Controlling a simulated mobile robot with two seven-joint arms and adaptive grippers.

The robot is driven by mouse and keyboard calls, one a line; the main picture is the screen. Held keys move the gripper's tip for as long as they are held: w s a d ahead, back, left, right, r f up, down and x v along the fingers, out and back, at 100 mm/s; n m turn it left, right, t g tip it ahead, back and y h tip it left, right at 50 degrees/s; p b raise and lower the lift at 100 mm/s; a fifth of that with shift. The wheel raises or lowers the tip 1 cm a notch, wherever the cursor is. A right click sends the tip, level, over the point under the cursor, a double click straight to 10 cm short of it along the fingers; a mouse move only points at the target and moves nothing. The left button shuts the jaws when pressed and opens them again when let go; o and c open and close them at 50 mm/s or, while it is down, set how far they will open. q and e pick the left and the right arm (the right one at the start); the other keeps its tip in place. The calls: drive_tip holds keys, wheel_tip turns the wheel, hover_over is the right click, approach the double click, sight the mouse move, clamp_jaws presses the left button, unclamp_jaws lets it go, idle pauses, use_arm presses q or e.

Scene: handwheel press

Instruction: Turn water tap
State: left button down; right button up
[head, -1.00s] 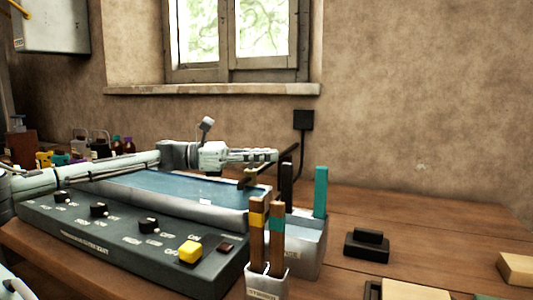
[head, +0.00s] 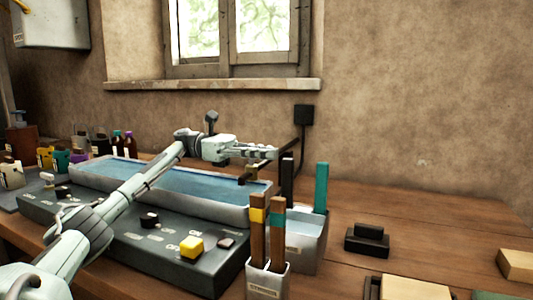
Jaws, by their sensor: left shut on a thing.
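A dark bar with a brass-coloured piece (head: 251,172), which looks like the water tap, stands at the right end of the long water-filled trough (head: 85,182). My left gripper (head: 268,153) reaches in from the left above the trough, its fingers pointing right. It is shut on the dark bar of the tap, near the bar's upper end. The fingertips are small, so the exact grip is hard to make out. My right gripper is not in view.
A dark control box with a yellow button (head: 191,246) lies in front of the trough. A holder (head: 267,283) with brown sticks stands at its right. A black block (head: 367,241) sits on the wooden table. Bottles stand at the far left.

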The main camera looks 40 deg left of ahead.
use_arm(q)
drive_tip(key=shift+r, duration=0.15)
drive_tip(key=c, duration=1.6)
unclamp_jaws()
drive_tip(key=shift+a, duration=0.1)
drive_tip(key=v, duration=0.7)
drive_tip(key=shift+s+a, duration=0.1)
drive_tip(key=shift+a, duration=0.05)
